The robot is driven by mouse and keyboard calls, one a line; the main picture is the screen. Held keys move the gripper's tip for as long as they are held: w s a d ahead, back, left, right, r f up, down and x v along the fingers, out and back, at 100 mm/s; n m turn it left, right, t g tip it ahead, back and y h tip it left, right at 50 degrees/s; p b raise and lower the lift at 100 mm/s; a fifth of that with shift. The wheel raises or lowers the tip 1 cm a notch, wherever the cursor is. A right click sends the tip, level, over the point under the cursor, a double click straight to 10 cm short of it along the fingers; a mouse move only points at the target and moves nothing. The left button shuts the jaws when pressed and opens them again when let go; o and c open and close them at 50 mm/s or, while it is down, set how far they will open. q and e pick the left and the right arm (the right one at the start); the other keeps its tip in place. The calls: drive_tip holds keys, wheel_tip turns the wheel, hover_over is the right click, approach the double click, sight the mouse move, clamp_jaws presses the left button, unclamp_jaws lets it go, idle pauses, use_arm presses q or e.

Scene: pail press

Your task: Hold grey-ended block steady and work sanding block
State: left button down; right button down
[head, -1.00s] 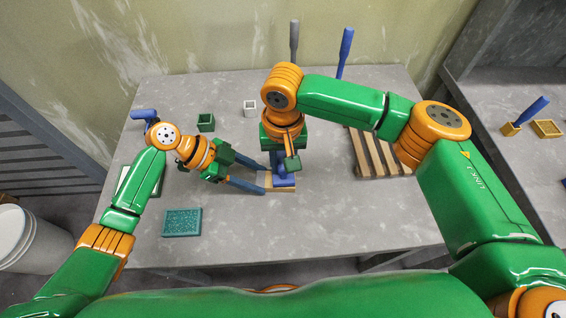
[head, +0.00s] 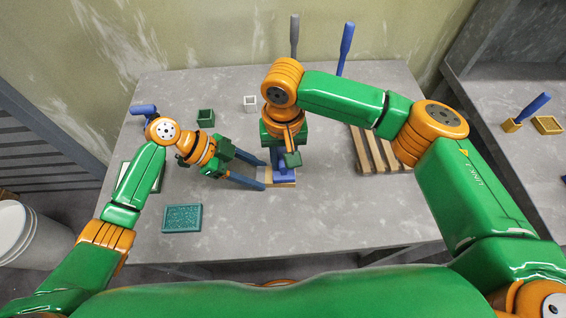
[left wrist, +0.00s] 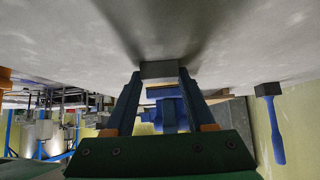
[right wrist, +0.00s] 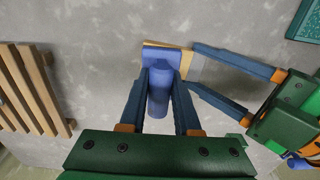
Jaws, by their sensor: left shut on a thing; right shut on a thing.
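The grey-ended block, pale wood on top in the head view (head: 287,184), lies flat on the table; its grey end faces the left wrist camera (left wrist: 160,69). My left gripper (head: 265,179) is shut on it from the left, one finger on each side (left wrist: 160,82). The blue sanding block rests on the wood, its base (right wrist: 160,54) and upright round handle (right wrist: 159,92) clear in the right wrist view. My right gripper (right wrist: 160,80) is shut on that handle from above. In the head view my right arm hides much of the handle.
A slatted wooden rack (head: 371,147) lies right of the blocks. A teal tray (head: 182,219), a green box (head: 206,117), a small white box (head: 250,103) and a blue tool (head: 143,110) stand left. Tall grey (head: 294,35) and blue (head: 346,45) handles rise at the back. The front is clear.

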drive_tip(key=shift+s+a+f, duration=0.1)
drive_tip(key=shift+s, duration=1)
use_arm(q)
drive_tip(key=shift+s+r, duration=0.1)
drive_tip(key=shift+s, duration=0.05)
use_arm(e)
drive_tip(key=shift+w, duration=1.1)
